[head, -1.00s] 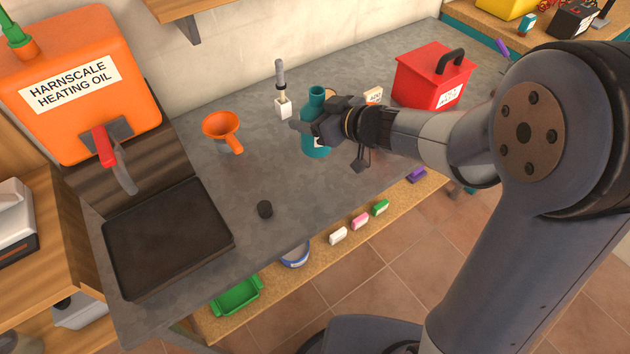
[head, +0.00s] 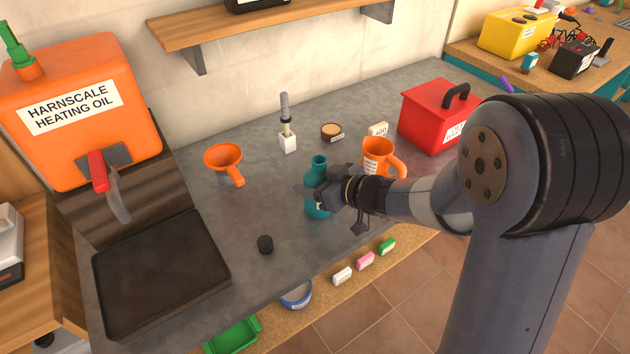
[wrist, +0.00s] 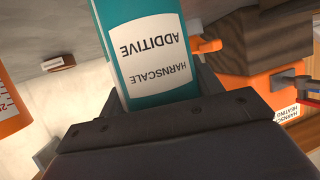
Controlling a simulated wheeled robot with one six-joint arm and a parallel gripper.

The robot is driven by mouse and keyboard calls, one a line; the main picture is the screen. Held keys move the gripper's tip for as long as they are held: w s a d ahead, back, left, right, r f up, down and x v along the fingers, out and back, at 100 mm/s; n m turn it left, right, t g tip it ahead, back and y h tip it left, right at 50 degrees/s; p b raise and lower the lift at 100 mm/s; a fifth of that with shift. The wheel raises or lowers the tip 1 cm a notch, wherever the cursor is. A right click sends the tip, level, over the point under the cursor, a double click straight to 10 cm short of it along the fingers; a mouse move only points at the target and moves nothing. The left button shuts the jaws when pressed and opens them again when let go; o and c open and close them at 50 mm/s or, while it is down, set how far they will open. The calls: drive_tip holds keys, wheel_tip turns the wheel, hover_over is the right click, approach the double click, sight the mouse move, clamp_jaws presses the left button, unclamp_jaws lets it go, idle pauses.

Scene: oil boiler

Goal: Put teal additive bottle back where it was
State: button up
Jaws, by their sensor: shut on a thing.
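The teal additive bottle (head: 318,170) is upright with its neck uncapped, over the middle of the grey workbench. I cannot tell whether its base touches the top. My gripper (head: 322,194) is shut on its body from the right and hides part of it. In the wrist view the bottle (wrist: 150,50) fills the space between the fingers (wrist: 160,95), its white label reading HARNSCALE ADDITIVE upside down. A small black cap (head: 265,244) lies on the bench left of the bottle. A small card (head: 378,129) starting "ADD" stands farther back; its full text is unreadable.
An orange jug (head: 378,155) stands close behind my gripper. A red box (head: 437,115) is at back right. A black tray (head: 160,270) is front left.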

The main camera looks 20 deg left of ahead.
drive_tip(key=shift+f, duration=0.15)
drive_tip(key=o, duration=1.2)
drive_tip(key=shift+r, duration=0.2)
drive_tip(key=p+v, duration=0.2)
drive_tip(key=v, duration=1)
drive_tip(key=shift+f, duration=0.1)
